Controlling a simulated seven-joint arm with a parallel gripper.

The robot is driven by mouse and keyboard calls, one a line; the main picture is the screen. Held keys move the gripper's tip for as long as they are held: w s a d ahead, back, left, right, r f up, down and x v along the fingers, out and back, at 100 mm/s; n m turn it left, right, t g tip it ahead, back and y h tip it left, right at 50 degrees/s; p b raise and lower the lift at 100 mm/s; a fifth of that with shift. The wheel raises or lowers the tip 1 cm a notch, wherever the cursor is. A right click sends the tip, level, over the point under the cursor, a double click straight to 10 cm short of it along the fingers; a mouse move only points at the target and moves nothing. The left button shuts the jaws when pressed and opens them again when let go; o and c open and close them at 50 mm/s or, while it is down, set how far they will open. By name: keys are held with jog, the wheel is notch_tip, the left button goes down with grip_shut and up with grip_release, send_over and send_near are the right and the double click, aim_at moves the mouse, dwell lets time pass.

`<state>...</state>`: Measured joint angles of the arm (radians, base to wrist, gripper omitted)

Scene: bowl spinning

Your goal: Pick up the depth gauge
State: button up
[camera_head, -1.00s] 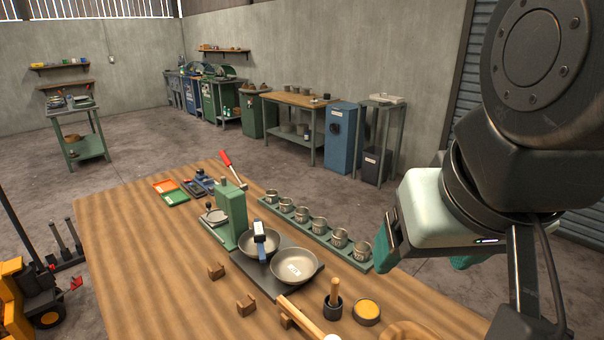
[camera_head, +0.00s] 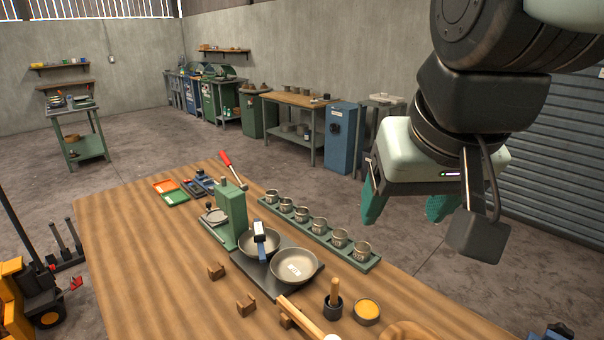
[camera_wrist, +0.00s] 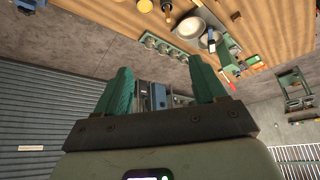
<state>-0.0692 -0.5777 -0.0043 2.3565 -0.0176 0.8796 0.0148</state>
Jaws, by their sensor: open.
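A blue piece beside the bowls in the wrist view (camera_wrist: 211,42) looks like the same tool. My gripper (camera_head: 408,208), with green fingers, is open and empty. It hangs right of the workbench, well apart from the gauge. Both fingers also show in the wrist view (camera_wrist: 163,78).
A second bowl (camera_head: 294,266) sits beside the first on a dark plate. A green rack (camera_head: 318,232) of several metal cups lies between the bowls and my gripper. A green press (camera_head: 231,208), a mallet (camera_head: 306,318) and wooden blocks (camera_head: 246,304) stand around.

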jog(key=w+a+r, duration=0.1)
jog(key=w+a, duration=0.2)
jog(key=w, duration=0.6)
jog(key=n+g+y, duration=0.1)
jog(key=n, duration=0.1)
send_over(259, 228)
jog(key=s, duration=0.2)
jog(key=f, duration=3.4)
jog(key=shift+w+d+f, duration=0.15)
jog(key=shift+w, duration=0.05)
jog(key=shift+x, duration=2.8)
jog(key=shift+s+f, duration=0.1)
jog(key=shift+s, duration=0.1)
